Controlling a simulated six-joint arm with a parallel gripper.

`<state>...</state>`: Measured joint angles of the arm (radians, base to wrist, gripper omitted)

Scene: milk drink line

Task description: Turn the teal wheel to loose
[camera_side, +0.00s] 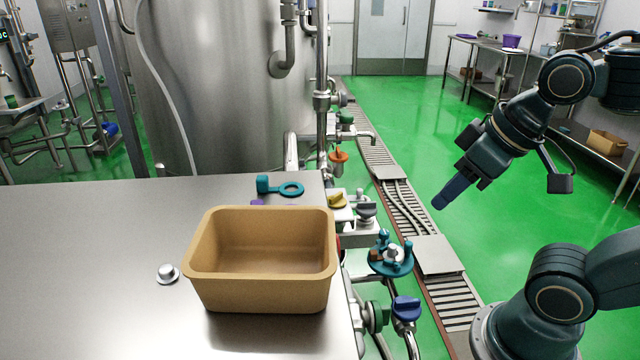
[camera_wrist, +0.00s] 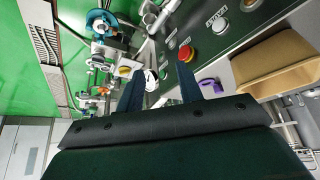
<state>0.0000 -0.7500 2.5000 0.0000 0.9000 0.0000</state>
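The teal wheel (camera_side: 391,260) sits on the pipework just right of the steel table's edge in the side view, with a pale hub and upright teal and brown parts on it. It also shows in the wrist view (camera_wrist: 101,22) at the upper left. I cannot read any loose or tight mark on it. My gripper (camera_side: 439,205) hangs in the air above and to the right of the wheel, apart from it. In the wrist view the two dark blue fingers (camera_wrist: 160,69) stand apart with nothing gripped between them.
A tan bin (camera_side: 262,298), a small metal knob (camera_side: 167,274) and a teal ring piece (camera_side: 291,189) are on the steel table (camera_side: 80,270). A blue valve handle (camera_side: 406,308) is below the wheel. A yellow knob (camera_side: 337,201) and a red button (camera_wrist: 186,52) are nearby.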

